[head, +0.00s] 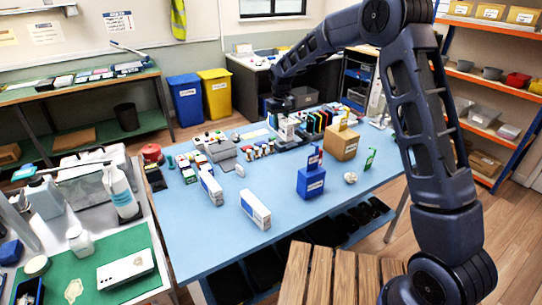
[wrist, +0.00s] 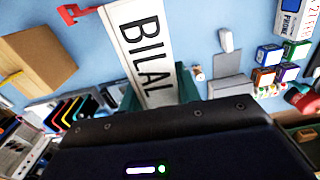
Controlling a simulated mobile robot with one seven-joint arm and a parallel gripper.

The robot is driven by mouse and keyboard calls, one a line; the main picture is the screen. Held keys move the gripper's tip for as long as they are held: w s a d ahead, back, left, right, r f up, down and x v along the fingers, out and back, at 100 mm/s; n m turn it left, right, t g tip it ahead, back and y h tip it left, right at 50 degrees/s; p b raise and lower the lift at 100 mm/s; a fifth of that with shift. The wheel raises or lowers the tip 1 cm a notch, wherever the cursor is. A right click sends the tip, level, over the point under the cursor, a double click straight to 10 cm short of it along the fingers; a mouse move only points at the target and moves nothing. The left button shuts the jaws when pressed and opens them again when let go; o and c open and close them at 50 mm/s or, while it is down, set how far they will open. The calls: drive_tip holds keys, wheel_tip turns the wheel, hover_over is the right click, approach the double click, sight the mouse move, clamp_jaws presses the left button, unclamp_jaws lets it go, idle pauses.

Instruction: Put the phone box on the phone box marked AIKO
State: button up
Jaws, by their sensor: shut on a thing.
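My gripper (head: 284,110) is over the back of the blue table in the head view, shut on a white box marked BILAL (wrist: 145,45). That box fills the middle of the wrist view, and a small part of it shows below my gripper in the head view (head: 289,129). Two white and blue boxes (head: 211,187) (head: 257,210) stand apart at the front of the table. I cannot read AIKO on any box.
A cardboard box (head: 342,143) and a blue box with a red part (head: 311,182) stand right of centre on the blue table (head: 240,260). Coloured upright items (head: 316,122) crowd the back near my gripper. The table's front centre is mostly clear.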

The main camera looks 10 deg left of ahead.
drive_tip(key=s+a+r, duration=0.2)
drive_tip(key=s, duration=0.6)
drive_tip(key=s+a+r, duration=0.1)
drive_tip(key=s+r, duration=0.2)
drive_tip(key=s, duration=0.4)
hover_over(254, 202)
wheel_tip(254, 202, down, 17)
drive_tip(key=shift+d+f, duration=0.1)
drive_tip(key=o, duration=1.1)
drive_tip(key=shift+o, duration=0.2)
wheel_tip(254, 202, up, 12)
